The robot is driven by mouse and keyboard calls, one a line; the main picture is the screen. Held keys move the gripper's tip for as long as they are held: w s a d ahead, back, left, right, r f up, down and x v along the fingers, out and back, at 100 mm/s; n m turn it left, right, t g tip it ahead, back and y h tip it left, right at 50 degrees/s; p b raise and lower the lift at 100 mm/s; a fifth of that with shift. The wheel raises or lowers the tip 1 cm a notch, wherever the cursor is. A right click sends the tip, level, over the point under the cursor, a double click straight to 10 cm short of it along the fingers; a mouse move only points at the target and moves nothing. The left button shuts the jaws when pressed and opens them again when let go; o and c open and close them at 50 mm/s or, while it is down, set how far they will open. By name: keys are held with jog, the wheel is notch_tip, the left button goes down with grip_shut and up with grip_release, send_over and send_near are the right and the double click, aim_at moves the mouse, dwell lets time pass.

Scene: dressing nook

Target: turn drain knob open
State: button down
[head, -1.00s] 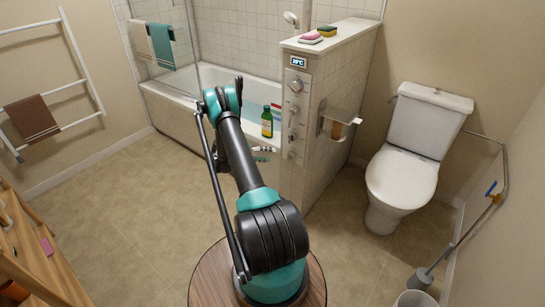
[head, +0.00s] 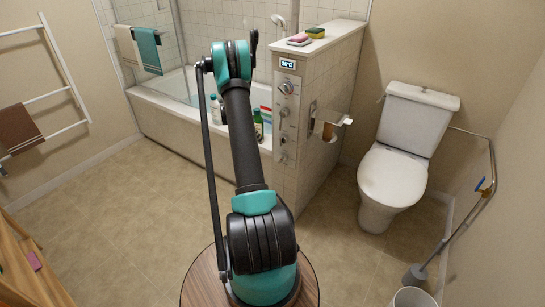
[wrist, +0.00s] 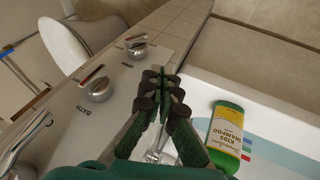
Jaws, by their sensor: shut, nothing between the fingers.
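The wall-end control panel (head: 285,115) carries several chrome knobs in a vertical row. In the wrist view, a far knob (wrist: 137,45), a middle knob (wrist: 97,86) with a red mark, and a near lever knob (wrist: 22,142) show on the panel. A "BATH" label is readable near the middle knob; I cannot tell which knob is the drain knob. My gripper (wrist: 161,82) is shut and empty, over the bath side of the panel and apart from the knobs in the wrist view. In the head view its fingers are mostly hidden by my arm.
A green shampoo bottle (wrist: 226,135) stands close to my gripper at the bath (head: 150,115). The half wall (head: 325,45) holds sponges on top. A paper holder (head: 330,120) juts from its right side, beside the toilet (head: 395,180).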

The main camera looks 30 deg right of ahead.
send_near(275, 156)
jog(key=s+f, duration=0.3)
jog(key=shift+s+d+f, duration=0.2)
jog(key=shift+s+f, duration=0.05)
jog(key=shift+s, duration=0.35)
jog(key=shift+s+d+f, duration=0.2)
jog(key=shift+s, duration=0.4)
jog(key=shift+s+d+f, duration=0.2)
jog(key=shift+s+f, duration=0.05)
jog(key=shift+s, duration=0.35)
jog(key=shift+s+d+f, duration=0.1)
jog(key=shift+s+f, duration=0.1)
jog(key=shift+f, duration=0.6)
jog(key=shift+w, duration=0.1)
